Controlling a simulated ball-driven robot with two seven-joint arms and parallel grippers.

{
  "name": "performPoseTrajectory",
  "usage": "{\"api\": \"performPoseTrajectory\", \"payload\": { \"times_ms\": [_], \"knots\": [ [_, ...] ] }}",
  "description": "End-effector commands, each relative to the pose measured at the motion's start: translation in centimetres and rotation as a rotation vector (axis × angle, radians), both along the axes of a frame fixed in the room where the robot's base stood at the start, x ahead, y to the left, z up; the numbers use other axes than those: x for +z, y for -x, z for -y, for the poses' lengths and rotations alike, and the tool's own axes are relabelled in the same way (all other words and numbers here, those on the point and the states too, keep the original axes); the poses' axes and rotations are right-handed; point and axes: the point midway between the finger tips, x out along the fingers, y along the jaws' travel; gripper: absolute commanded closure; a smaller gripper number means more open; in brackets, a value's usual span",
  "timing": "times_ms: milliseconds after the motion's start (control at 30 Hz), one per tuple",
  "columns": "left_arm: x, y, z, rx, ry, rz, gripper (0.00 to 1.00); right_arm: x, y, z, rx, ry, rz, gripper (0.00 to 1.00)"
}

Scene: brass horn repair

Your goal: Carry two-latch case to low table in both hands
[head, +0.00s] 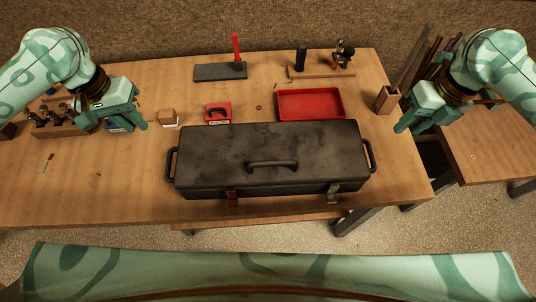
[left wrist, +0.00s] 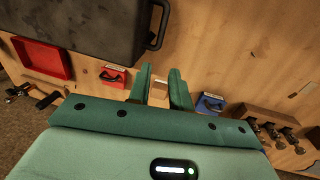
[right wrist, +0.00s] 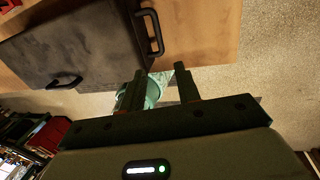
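The black two-latch case (head: 310,147) lies closed on the workbench, near its front edge. It has a top handle (head: 272,165), a left end handle (head: 171,166), a right end handle (head: 370,156) and two front latches. My left gripper (head: 137,124) is open and empty, left of the case and apart from it. The left wrist view shows one end handle (left wrist: 157,27) beyond the fingers. My right gripper (head: 408,120) is open and empty, right of the case. The right wrist view shows the other end handle (right wrist: 151,32). A second wooden table (head: 482,151) at the right looks lower.
Behind the case are a red tray (head: 311,103), a small red box (head: 217,113) and a grey slab (head: 215,72). A wooden block (head: 169,117) lies near my left gripper. A wooden holder (head: 387,99) stands near my right one. A tool rack (head: 55,124) is at far left.

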Motion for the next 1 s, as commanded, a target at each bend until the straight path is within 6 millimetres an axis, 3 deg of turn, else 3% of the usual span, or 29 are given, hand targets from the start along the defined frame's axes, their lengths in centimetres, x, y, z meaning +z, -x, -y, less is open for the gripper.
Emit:
{"api": "performPoseTrajectory", "payload": {
  "times_ms": [200,367,1000],
  "knots": [
    [-0.3,0.0,0.1,0.0,0.002,-0.001,0.79,-0.3,0.0,-0.1,-0.002,-0.001,0.0,0.67],
    [-2.0,0.0,0.5,0.001,0.003,-0.003,0.79,-2.1,0.0,-0.5,-0.004,-0.003,-0.003,0.67],
    [-13.9,-0.2,2.8,0.003,0.003,-0.002,0.79,-13.8,0.2,-2.8,-0.006,-0.003,-0.002,0.67]
  ]
}}
